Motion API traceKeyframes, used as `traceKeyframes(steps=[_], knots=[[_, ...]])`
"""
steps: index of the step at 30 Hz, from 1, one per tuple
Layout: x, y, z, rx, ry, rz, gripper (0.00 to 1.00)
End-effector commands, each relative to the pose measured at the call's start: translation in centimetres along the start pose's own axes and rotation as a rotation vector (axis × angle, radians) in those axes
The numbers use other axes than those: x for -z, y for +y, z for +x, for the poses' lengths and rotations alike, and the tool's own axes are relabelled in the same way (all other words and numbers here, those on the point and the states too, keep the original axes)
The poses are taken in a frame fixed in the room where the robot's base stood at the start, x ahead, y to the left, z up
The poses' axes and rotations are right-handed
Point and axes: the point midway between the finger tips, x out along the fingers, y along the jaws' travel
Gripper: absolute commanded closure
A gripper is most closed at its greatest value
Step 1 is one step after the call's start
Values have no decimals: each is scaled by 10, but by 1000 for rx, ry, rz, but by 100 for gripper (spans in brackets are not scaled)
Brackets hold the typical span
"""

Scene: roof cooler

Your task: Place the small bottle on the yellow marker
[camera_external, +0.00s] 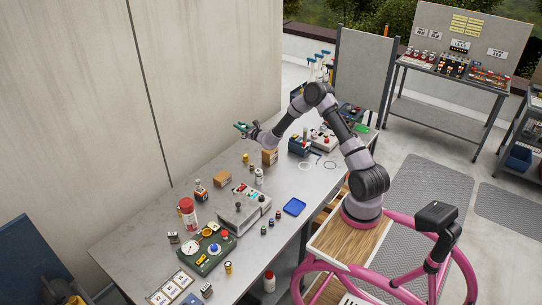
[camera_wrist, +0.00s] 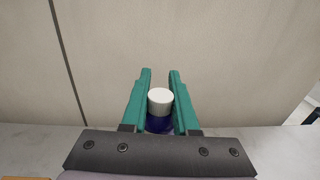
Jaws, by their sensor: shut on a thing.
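My gripper (camera_external: 243,127) is raised above the far side of the long grey table, near the wall. In the wrist view its teal fingers (camera_wrist: 160,78) are shut on a small bottle (camera_wrist: 160,101) with a white cap and dark blue body. The bottle is upright between the fingers in that view, and its lower part is hidden by the gripper body. In the external view the bottle is too small to make out. I cannot make out a yellow marker for certain; a small yellow thing (camera_external: 246,158) stands on the table below my gripper.
Cardboard boxes (camera_external: 222,179) and (camera_external: 270,156), a white bottle (camera_external: 259,176), a grey device (camera_external: 244,214), a red container (camera_external: 187,207) and a green gauge unit (camera_external: 207,250) crowd the table. A blue tray (camera_external: 295,206) lies near the front edge. The wall (camera_external: 210,80) stands close behind.

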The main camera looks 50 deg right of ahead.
Motion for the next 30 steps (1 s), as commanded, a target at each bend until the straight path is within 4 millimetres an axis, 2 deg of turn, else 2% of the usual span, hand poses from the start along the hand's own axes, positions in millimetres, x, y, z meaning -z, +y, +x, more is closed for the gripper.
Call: traceKeyframes(steps=[7,15,20,27,30], knots=[[32,0,0,0,1,0,100],[80,0,0,0,0,1,100],[90,0,0,0,-1,-1,100],[122,1,0,0,0,0,100],[124,1,0,-1,-3,-1,100]])
